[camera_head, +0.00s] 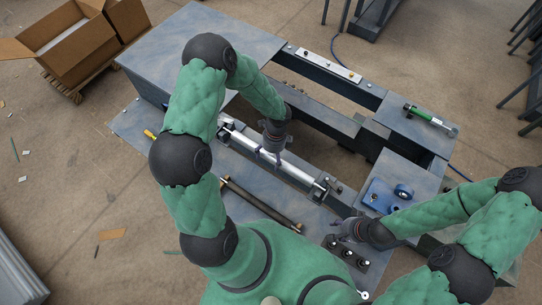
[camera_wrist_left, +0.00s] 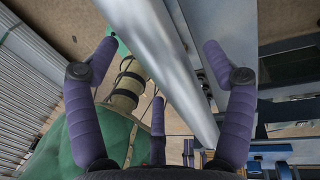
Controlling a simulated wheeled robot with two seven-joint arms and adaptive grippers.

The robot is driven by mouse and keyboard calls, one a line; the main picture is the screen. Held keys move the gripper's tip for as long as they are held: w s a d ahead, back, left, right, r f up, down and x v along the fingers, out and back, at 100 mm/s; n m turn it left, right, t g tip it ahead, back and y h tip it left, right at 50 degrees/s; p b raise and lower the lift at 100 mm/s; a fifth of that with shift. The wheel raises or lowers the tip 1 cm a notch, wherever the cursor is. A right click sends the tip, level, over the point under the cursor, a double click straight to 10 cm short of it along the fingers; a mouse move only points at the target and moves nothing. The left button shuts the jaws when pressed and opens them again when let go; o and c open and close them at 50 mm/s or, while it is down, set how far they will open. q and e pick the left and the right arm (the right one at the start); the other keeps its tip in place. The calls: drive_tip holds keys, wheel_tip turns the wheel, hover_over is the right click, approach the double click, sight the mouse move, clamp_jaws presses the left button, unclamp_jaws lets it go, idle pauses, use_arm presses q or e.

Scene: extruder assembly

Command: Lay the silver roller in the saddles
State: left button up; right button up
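The silver roller (camera_head: 253,147) runs diagonally along the near side of the frame. Its ends are near a dark saddle at the upper left (camera_head: 226,122) and a dark saddle at the lower right (camera_head: 324,187). I cannot tell whether it rests fully in them. My left gripper (camera_head: 270,158) is above the roller's middle. In the left wrist view its purple fingers are spread wide, with the roller (camera_wrist_left: 165,55) passing between them and a gap on both sides. My right gripper (camera_head: 341,231) is low at the lower right, by a dark block; its fingers are too small to judge.
A black rod (camera_head: 260,204) lies on the near shelf. A blue bearing block (camera_head: 388,195) and a dark block with bolts (camera_head: 347,252) are at the right. A green-and-silver cylinder (camera_head: 430,118) lies on the far right plate. An open cardboard box (camera_head: 75,45) stands on the floor.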

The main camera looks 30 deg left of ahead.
use_arm(q)
wheel_tip(320, 180, up, 12)
drive_tip(key=w, duration=0.2)
drive_tip(key=shift+w, duration=0.15)
idle(0.4)
drive_tip(key=shift+f, duration=0.15)
